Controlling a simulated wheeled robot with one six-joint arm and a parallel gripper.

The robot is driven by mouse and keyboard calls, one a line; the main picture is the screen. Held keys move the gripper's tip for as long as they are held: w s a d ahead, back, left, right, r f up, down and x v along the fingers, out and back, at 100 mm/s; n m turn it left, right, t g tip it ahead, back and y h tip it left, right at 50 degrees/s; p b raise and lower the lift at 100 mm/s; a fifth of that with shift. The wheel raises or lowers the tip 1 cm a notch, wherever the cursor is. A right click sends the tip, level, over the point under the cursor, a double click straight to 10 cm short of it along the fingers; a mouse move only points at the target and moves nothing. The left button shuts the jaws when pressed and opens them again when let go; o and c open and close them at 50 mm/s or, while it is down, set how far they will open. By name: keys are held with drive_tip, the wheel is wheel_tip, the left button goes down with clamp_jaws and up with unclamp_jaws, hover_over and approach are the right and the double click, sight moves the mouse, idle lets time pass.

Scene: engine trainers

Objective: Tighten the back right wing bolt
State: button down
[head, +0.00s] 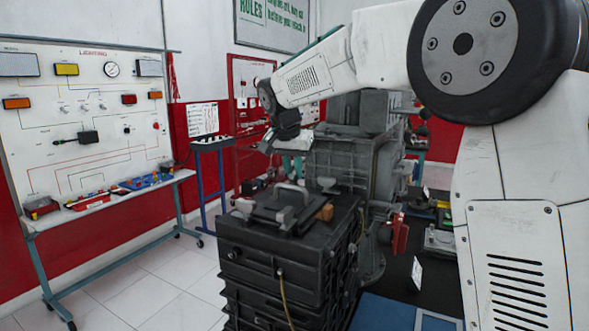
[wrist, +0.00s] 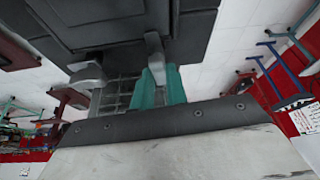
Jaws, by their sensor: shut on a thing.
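A black box (head: 290,245) stands in the head view with a dark lid and a grey handle (head: 291,189) on top. Grey wing bolts stand around the lid, one front left (head: 244,206), one at the front (head: 285,217) and one at the right rear (head: 328,184). My gripper (head: 293,164) reaches down from above behind the handle. In the wrist view its teal fingers (wrist: 161,82) are closed around a grey wing bolt (wrist: 154,46) at the lid's edge. Another wing bolt (wrist: 86,76) shows to its left, apart from the fingers. The fingers partly hide the gripped bolt.
A large grey engine (head: 340,165) stands just behind the box. A brown block (head: 325,212) lies on the box top. A white lighting panel (head: 85,120) stands at the left, with open tiled floor (head: 170,285) between it and the box.

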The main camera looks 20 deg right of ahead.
drive_tip(key=shift+m, duration=0.6)
drive_tip(key=shift+h, duration=0.3)
drive_tip(key=shift+g, duration=0.3)
drive_tip(key=c, duration=1.4)
unclamp_jaws()
drive_tip(key=v, duration=0.7)
drive_tip(key=shift+s+r, duration=0.15)
drive_tip(key=shift+r, duration=0.2)
drive_tip(key=shift+a, duration=0.1)
